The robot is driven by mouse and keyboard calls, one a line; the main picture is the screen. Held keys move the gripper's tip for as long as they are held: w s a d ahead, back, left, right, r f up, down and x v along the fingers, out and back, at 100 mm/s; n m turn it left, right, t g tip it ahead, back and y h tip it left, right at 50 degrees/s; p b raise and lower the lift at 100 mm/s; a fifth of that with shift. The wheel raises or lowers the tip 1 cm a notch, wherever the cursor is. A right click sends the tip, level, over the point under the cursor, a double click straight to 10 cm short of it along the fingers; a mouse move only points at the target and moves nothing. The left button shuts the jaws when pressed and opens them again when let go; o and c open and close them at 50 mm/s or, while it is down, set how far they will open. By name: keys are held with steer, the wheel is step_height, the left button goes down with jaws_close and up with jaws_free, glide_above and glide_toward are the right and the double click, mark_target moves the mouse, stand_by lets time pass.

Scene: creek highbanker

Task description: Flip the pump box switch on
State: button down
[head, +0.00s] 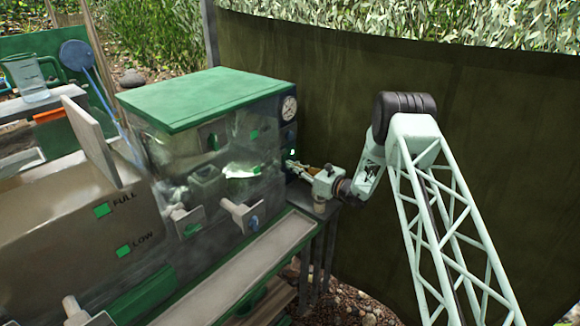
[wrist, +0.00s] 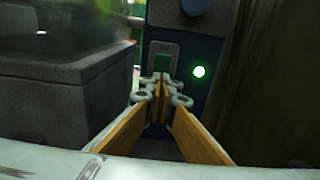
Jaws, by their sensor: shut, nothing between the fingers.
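The pump box is a dark blue box (wrist: 214,40) in the wrist view. It also shows in the head view (head: 288,135), at the right end of the green-lidded tank. Its switch (wrist: 163,61) is a green rocker in a grey plate with small lettering I cannot read. In the head view my gripper (head: 296,165) reaches the box from the right.
A round gauge (head: 289,107) sits above the light on the box. A dark blue knob (wrist: 194,6) is above the switch. The clear-walled tank with a green lid (head: 205,98) stands close on the left. A dark green screen (head: 350,100) stands behind.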

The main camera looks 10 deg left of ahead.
steer(key=f+v, duration=0.2)
steer(key=v, duration=1)
steer(key=shift+d+f+p, duration=0.15)
steer(key=shift+d+p, duration=0.1)
steer(key=shift+p, duration=0.05)
steer(key=shift+s, duration=0.1)
steer(key=s+a+r+n+g, duration=0.25)
steer(key=s+r, duration=0.35)
steer(key=r, duration=0.4)
steer(key=s+a+r+n+g, duration=0.1)
steer(key=s+r+n+g, duration=0.25)
steer(key=s+r, duration=0.45)
steer(key=s+d+r+n+g+h, duration=0.3)
steer(key=s+r+n, duration=0.5)
steer(key=s+r, duration=0.95)
steer(key=s+d+r+n+h, duration=0.25)
steer(key=s+d, duration=0.25)
steer(key=s, duration=0.6)
steer(key=s+d+r+n+h, duration=0.25)
steer(key=s+d, duration=0.25)
steer(key=s, duration=0.6)
steer(key=s+d+n+t+h, duration=0.4)
steer(key=s+d+h, duration=0.3)
steer(key=s+d, duration=1)
steer(key=shift+s+d+r+n, duration=0.35)
steer(key=shift+s+n, duration=0.25)
steer(key=shift+s, duration=0.35)
